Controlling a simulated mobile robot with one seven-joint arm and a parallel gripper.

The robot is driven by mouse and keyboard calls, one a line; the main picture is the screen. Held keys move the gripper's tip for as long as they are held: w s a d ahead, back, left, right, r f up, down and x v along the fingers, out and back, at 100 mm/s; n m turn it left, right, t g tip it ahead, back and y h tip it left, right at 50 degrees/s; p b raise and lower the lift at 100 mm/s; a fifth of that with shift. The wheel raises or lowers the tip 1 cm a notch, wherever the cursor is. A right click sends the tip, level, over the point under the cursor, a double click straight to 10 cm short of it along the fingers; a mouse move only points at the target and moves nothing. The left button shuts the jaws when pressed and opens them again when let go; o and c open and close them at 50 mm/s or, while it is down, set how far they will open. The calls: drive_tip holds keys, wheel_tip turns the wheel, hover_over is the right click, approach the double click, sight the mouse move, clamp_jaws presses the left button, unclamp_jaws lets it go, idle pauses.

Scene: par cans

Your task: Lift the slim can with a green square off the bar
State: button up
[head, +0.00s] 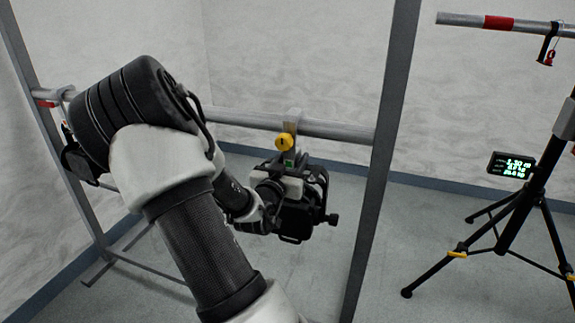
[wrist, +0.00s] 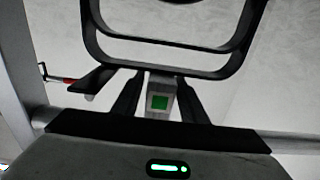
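The green square (head: 289,163) sits on the grey clamp post under the bar (head: 340,132), below a yellow knob (head: 285,142). A dark can body (head: 298,222) with side knobs shows below, partly covered by my wrist. In the wrist view the green square (wrist: 159,102) faces me on the grey post (wrist: 161,84), between the two black fingers of my gripper (wrist: 161,92). The fingertips lie close on both sides of the post; whether they press on it is unclear. The clamp's top is still at the bar. My gripper is mostly hidden in the head view.
Another dark can (head: 75,160) hangs at the bar's left end, partly behind my elbow. Grey uprights (head: 385,150) stand at both sides. A tripod (head: 520,215) with a lit display (head: 511,165) and a second bar (head: 500,23) with a red band stand at right.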

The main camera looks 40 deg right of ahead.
clamp_jaws()
drive_tip(key=shift+r, duration=0.25)
